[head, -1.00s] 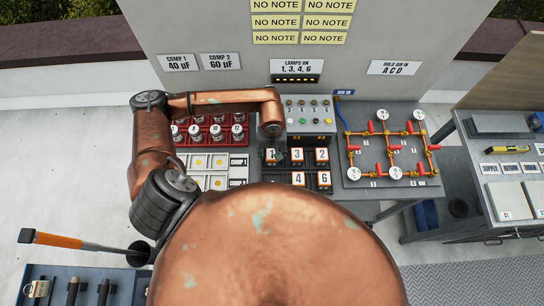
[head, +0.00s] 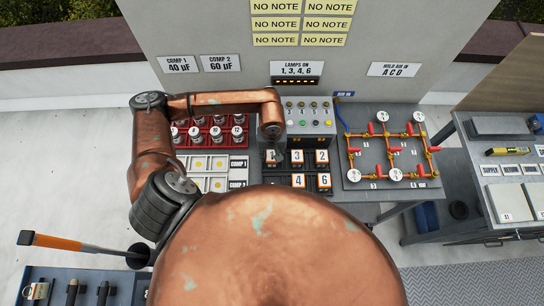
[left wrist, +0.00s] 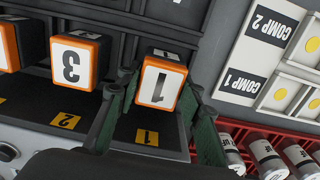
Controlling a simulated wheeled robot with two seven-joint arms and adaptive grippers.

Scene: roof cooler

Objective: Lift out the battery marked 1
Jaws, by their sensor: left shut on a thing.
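My right gripper is not in view.
Battery 3 (left wrist: 74,64) stands close beside the left finger; batteries 2, 4 and 6 (head: 322,181) are also in the rack. A red rack of cylinders (head: 215,146) and the COMP trays (head: 238,163) are left of it. A pipe board (head: 385,172) is at right.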

